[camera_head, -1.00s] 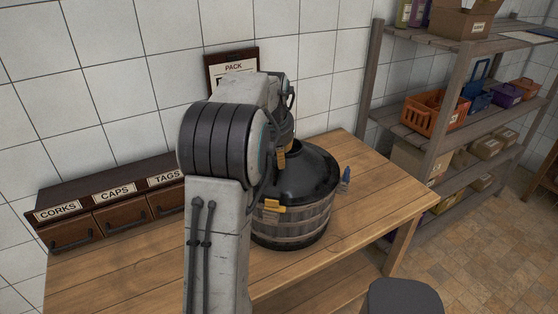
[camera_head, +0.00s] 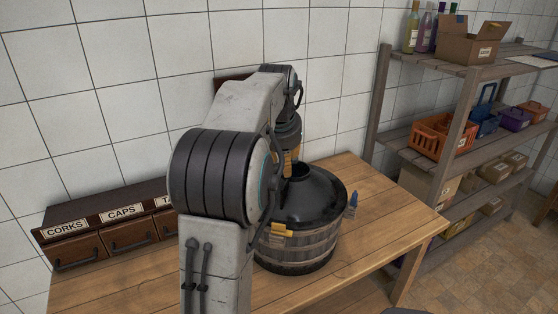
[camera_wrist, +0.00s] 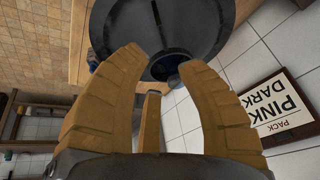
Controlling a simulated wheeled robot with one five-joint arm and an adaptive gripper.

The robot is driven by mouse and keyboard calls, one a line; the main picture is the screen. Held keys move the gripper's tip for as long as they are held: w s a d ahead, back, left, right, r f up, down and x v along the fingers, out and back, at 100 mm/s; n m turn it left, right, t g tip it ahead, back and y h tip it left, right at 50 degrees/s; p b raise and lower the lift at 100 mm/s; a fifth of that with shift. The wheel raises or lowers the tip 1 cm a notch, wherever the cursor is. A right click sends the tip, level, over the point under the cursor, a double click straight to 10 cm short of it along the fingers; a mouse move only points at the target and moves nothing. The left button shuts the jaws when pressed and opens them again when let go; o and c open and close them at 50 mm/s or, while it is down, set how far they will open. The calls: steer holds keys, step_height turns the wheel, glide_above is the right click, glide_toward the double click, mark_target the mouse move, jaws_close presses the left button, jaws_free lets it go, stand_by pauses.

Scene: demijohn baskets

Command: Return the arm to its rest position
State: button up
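My gripper (camera_wrist: 156,62) shows in the wrist view with its yellow fingers spread apart and nothing between them. In the head view my gripper (camera_head: 289,163) is mostly hidden behind my arm, above the demijohn. The dark demijohn (camera_head: 318,192) sits in a wooden slatted basket (camera_head: 306,250) on the table. Its dark shoulder also shows in the wrist view (camera_wrist: 205,22), beyond the fingertips. My arm stands raised and bent in front of the basket, hiding its left part.
The wooden table (camera_head: 385,215) is clear right of the basket, except a small blue item (camera_head: 353,203) beside it. A drawer box (camera_head: 100,225) labelled CORKS and CAPS stands at the left. Shelves (camera_head: 468,150) with crates and bottles stand at the right. A framed PACK sign (camera_wrist: 277,108) reads PINK, DARK.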

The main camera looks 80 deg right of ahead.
stand_by(0.5)
steer(key=a+f+n+y, duration=0.2)
steer(key=a+f, duration=0.7)
steer(key=f, duration=0.1)
steer(key=w+a+n+t+y+b, duration=0.1)
steer(key=w+a+n, duration=0.4)
steer(key=a, duration=0.8)
steer(key=w+a+f+n+t+b, duration=0.1)
steer(key=w+a+n, duration=0.4)
steer(key=a, duration=0.8)
steer(key=w+a+n+t+y+b, duration=0.1)
steer(key=w+a+n, duration=0.5)
steer(key=a, duration=0.7)
steer(key=shift+a+f+n+t+y+b, duration=0.15)
steer(key=shift+f+n+t+y+b, duration=0.25)
steer(key=shift+n+t, duration=0.35)
